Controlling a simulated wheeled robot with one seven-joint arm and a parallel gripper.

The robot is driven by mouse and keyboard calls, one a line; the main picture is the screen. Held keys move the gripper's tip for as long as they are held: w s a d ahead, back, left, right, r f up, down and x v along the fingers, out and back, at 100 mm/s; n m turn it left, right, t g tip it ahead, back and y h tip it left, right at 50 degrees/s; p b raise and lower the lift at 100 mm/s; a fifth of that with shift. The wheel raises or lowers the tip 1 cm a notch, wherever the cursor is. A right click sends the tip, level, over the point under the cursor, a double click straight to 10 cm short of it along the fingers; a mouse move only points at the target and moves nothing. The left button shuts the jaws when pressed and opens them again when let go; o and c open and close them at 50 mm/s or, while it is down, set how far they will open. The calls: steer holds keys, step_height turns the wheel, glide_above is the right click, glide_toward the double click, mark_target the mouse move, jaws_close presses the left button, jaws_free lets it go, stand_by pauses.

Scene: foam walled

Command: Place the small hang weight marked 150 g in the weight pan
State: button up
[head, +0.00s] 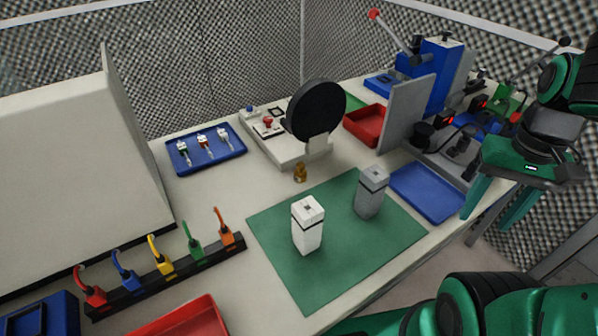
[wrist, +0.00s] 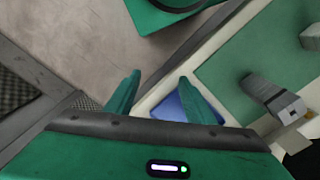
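My gripper (head: 492,217) is at the right of the head view, in the air near the table's right edge. Its two green fingers are apart with nothing between them; they also show in the wrist view (wrist: 159,78). A small brass piece (head: 300,173) stands on the bench behind the green mat, far left of my gripper. It looks like a small weight, but no 150 g mark is readable. Three small white-and-coloured pieces (head: 204,141) lie in a blue tray (head: 180,165). I cannot clearly identify a weight pan.
A white block (head: 308,228) and a grey block (head: 370,193) stand on the green mat (head: 285,265). An empty blue tray (head: 428,192) is near my gripper. A black disc (head: 316,110), a grey panel (head: 405,112) and a blue lever press (head: 438,75) rise behind.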

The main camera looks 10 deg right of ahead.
steer(key=w+a+r+n, duration=0.2)
steer(key=w+a, duration=0.1)
steer(key=w, duration=0.5)
steer(key=n+t, duration=0.3)
steer(key=n, duration=0.1)
glide_toward(300, 164)
steer(key=x, duration=0.2)
steer(key=s+x, duration=0.1)
steer(key=x, duration=0.2)
steer(key=shift+s+f, duration=0.15)
steer(key=shift+w+x, duration=0.2)
steer(key=shift+x, duration=0.75)
steer(key=shift+w+x, duration=0.2)
steer(key=shift+x, duration=0.75)
steer(key=shift+w+x, duration=0.15)
steer(key=shift+x, duration=0.8)
jaws_close()
